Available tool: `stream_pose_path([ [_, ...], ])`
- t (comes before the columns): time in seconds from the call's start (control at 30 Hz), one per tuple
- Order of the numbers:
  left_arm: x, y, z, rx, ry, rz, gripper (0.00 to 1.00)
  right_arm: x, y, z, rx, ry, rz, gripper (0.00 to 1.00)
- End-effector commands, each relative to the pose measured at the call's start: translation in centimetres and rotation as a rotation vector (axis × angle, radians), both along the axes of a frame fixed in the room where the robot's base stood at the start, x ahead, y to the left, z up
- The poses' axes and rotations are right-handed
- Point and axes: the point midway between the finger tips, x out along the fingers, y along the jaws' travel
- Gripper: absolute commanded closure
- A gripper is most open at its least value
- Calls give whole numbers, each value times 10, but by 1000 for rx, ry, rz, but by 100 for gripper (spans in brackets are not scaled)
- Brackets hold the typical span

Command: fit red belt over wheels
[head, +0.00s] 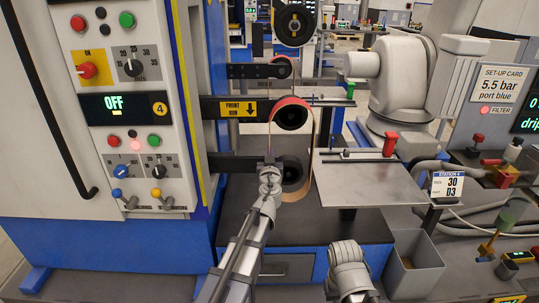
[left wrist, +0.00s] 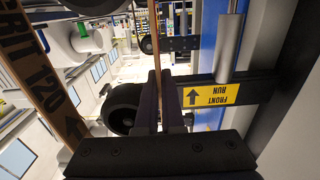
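The belt (head: 316,140), red over its top and tan on its inner face, hangs as a loose loop. Its top lies at the upper black wheel (head: 291,114), and its lower end curves below and right of the lower black wheel (head: 291,172). My left gripper (head: 269,158) is at the loop's left strand, just left of the lower wheel. In the left wrist view its two fingers (left wrist: 160,100) are close together with the belt's thin edge (left wrist: 153,40) between them. The printed strand (left wrist: 45,80) crosses that view's left side. My right arm's fingers are not visible.
A black arm with a yellow FRONT RUN label (head: 241,109) carries the upper wheel. A flat grey table (head: 368,186) with a red handle (head: 390,144) stands close right of the belt. The control cabinet (head: 135,100) fills the left. A grey bin (head: 413,265) is lower right.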

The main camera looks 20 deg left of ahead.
Motion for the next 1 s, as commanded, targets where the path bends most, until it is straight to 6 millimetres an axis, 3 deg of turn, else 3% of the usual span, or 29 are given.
stream_pose_path([
  [1.0,32,8,0,0,0,0,100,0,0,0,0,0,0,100],
])
